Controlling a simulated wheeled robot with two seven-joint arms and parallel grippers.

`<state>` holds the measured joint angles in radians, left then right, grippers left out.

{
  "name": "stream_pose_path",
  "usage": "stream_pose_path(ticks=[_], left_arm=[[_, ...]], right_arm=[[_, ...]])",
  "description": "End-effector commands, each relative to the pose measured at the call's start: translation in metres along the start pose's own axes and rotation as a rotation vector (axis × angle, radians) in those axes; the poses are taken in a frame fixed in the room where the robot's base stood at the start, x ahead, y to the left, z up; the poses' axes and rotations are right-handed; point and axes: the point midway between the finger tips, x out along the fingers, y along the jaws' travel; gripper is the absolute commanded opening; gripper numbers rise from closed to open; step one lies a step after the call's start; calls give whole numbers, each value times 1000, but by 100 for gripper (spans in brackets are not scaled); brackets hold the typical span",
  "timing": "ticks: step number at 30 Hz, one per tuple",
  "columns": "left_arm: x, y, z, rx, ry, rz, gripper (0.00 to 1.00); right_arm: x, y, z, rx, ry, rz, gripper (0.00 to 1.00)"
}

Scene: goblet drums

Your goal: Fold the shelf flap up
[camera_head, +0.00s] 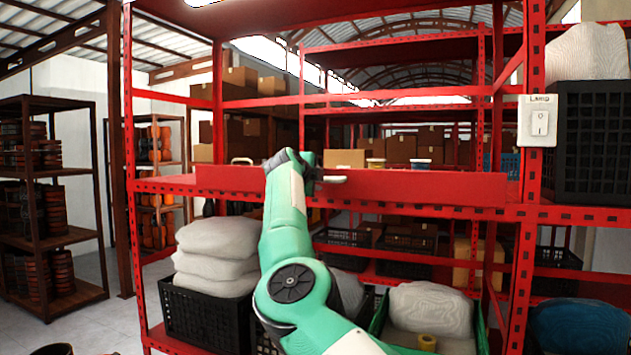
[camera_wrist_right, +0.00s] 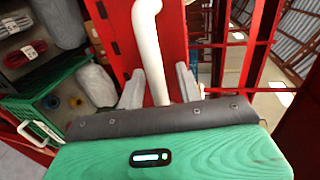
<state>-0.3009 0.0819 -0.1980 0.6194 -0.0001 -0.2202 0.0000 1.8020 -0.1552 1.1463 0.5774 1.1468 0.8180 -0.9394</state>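The red shelf flap (camera_head: 420,187) runs along the front of the middle shelf, between the red posts. A white handle (camera_head: 333,180) sits on it right of my right gripper, and a second white handle (camera_head: 242,160) shows to the left. I cannot tell the flap's exact tilt. My right gripper (camera_head: 295,160) is at the flap, partly hidden by its own green arm. In the right wrist view, the two grey fingers (camera_wrist_right: 160,85) stand on either side of a white handle bar (camera_wrist_right: 150,45), apart, with narrow gaps. My left gripper is not in view.
A white switch box (camera_head: 538,120) is on the right post. Cardboard boxes (camera_head: 344,159) and small tins stand behind the flap. Below are black crates (camera_head: 205,315) with pale sacks (camera_head: 215,255) and a green crate (camera_head: 480,325). A brown rack (camera_head: 45,210) stands left.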

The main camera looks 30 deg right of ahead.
Motion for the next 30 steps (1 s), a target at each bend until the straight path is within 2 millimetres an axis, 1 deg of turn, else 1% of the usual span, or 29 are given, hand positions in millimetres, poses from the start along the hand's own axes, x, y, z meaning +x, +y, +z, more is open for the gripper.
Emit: stream_pose_path(ticks=[8, 11, 14, 20, 30], left_arm=[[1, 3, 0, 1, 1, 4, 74], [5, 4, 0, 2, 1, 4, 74], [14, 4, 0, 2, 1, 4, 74], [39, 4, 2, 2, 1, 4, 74], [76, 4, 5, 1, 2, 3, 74]], right_arm=[[0, 1, 1, -1, 0, 1, 36], [-4, 3, 1, 0, 0, 1, 36], [-12, 5, 2, 1, -1, 1, 36], [-44, 7, 2, 2, -1, 0, 36], [-110, 6, 1, 1, -1, -1, 36]])
